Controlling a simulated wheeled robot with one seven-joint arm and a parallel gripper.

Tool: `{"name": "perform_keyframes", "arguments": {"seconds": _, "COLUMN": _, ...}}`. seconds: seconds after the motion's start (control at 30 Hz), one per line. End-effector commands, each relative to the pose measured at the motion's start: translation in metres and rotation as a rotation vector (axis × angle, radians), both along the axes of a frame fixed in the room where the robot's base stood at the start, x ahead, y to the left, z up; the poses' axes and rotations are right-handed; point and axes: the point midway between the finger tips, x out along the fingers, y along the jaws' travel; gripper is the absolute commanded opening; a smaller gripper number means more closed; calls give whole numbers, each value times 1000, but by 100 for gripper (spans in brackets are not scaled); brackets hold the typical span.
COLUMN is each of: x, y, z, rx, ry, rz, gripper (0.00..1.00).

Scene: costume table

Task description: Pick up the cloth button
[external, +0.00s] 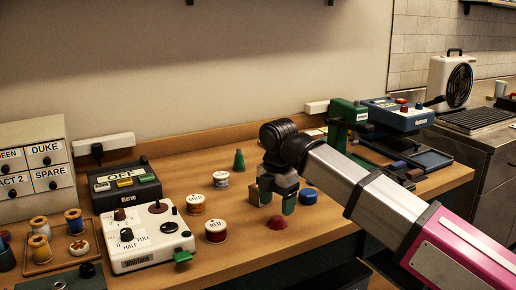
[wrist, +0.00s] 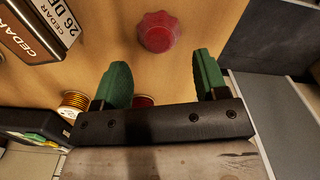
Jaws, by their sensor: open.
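A small red domed piece with a scalloped edge (external: 277,222), which looks like the cloth button, lies on the wooden table near its front edge. In the wrist view the red piece (wrist: 159,32) is at the top centre, beyond the fingertips and between their lines. My gripper (external: 278,203) has green fingers and is held above the table, just over and behind the red piece in the external view. The fingers stand apart with nothing between them in the wrist view (wrist: 160,72).
A brown block (external: 265,190) marked CEDAR (wrist: 38,25) stands close beside my gripper.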

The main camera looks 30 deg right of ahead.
Motion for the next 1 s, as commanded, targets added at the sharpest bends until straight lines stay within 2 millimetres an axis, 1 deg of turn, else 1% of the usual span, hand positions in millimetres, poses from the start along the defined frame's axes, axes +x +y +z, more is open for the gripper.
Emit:
{"name": "perform_keyframes", "arguments": {"seconds": 0.33, "x": 1, "y": -3, "z": -42, "rx": -1, "ry": 2, "rz": -1, "gripper": 66}}
{"name": "perform_keyframes", "arguments": {"seconds": 0.43, "x": 1, "y": -3, "z": -47, "rx": 0, "ry": 0, "rz": -1, "gripper": 66}}
{"name": "perform_keyframes", "arguments": {"seconds": 0.6, "x": 2, "y": -3, "z": -47, "rx": 0, "ry": -1, "rz": -1, "gripper": 66}}
{"name": "perform_keyframes", "arguments": {"seconds": 0.63, "x": 2, "y": -3, "z": -47, "rx": 0, "ry": -1, "rz": -1, "gripper": 63}}
{"name": "perform_keyframes", "arguments": {"seconds": 0.67, "x": 2, "y": -3, "z": -47, "rx": 0, "ry": -1, "rz": -1, "gripper": 53}}
{"name": "perform_keyframes", "arguments": {"seconds": 0.7, "x": 1, "y": -3, "z": -47, "rx": 0, "ry": 0, "rz": -1, "gripper": 40}}
{"name": "perform_keyframes", "arguments": {"seconds": 0.77, "x": 1, "y": -3, "z": -47, "rx": 0, "ry": 0, "rz": -1, "gripper": 21}}
{"name": "perform_keyframes", "arguments": {"seconds": 0.8, "x": 1, "y": -3, "z": -47, "rx": 0, "ry": 0, "rz": -1, "gripper": 13}}
{"name": "perform_keyframes", "arguments": {"seconds": 1.0, "x": 1, "y": -3, "z": -47, "rx": 0, "ry": 0, "rz": -1, "gripper": 13}}
